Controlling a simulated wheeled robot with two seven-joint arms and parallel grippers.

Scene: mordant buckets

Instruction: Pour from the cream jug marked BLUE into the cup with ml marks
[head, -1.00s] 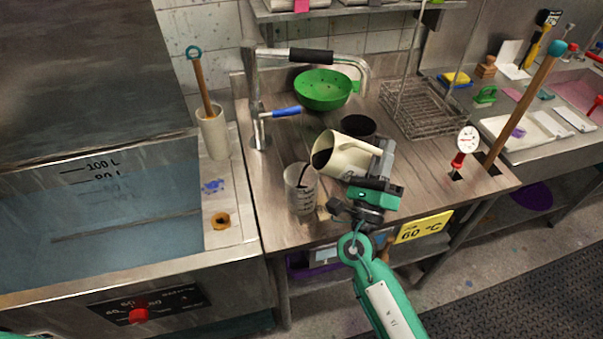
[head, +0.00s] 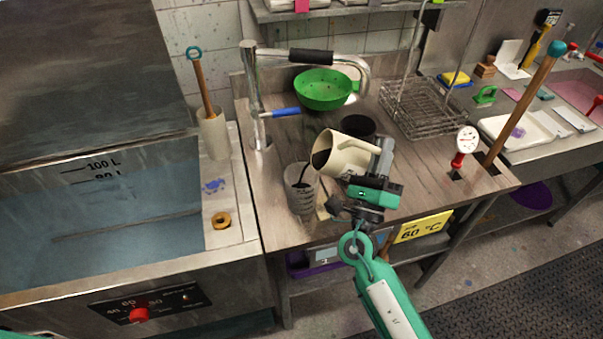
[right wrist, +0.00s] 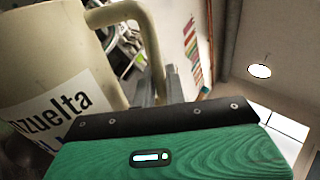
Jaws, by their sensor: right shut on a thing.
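The cream jug (head: 347,157) is held tilted to the left, its dark mouth facing the clear cup with ml marks (head: 299,190). A dark stream runs from the jug's lip down into the cup, which stands upright on the wooden counter. The liquid level in the cup is hard to tell. My right gripper (head: 383,157) is shut on the jug's handle side. In the right wrist view the jug (right wrist: 45,60) shows a white label ending in "zuelta"; the line below is mostly hidden. My left gripper is out of view.
A dark-mouthed vessel (head: 358,126) stands just behind the jug. A green colander (head: 323,90), a tap (head: 256,100) and a wire basket (head: 425,108) are further back. A water tank (head: 100,215) lies left. A yellow 60 °C sign (head: 423,228) hangs at the counter's front edge.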

